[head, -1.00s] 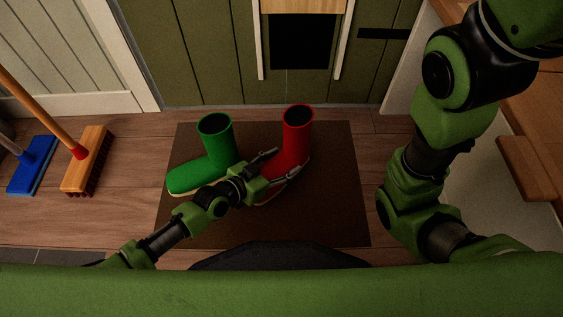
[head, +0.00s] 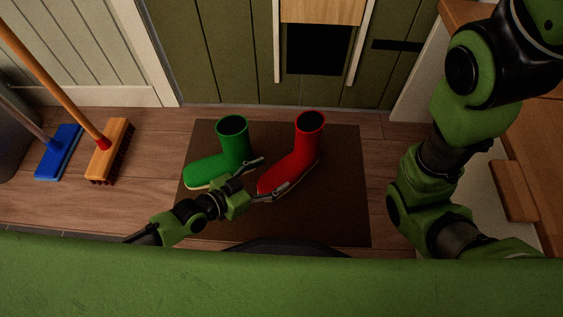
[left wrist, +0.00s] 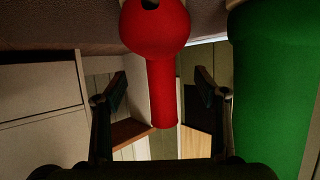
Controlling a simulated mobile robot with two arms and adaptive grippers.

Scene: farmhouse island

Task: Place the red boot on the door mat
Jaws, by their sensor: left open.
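The red boot (head: 302,152) stands upright on the brown door mat (head: 335,215), toe pointing to the lower left. A green boot (head: 232,143) stands on the mat to its left. My left gripper (head: 273,175) is open and empty, with its fingertips near the toe of the red boot. I cannot tell whether a finger touches it. In the left wrist view the red boot (left wrist: 162,75) appears between the two spread fingers (left wrist: 160,90), and the green boot (left wrist: 270,85) fills the right side. My right arm shows in the head view, but its gripper does not.
A wooden broom (head: 108,150) and a blue brush (head: 59,151) stand on the floor at the left. A green door (head: 225,60) is behind the mat. A wooden bench or counter (head: 515,190) is at the right, beside my right arm.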

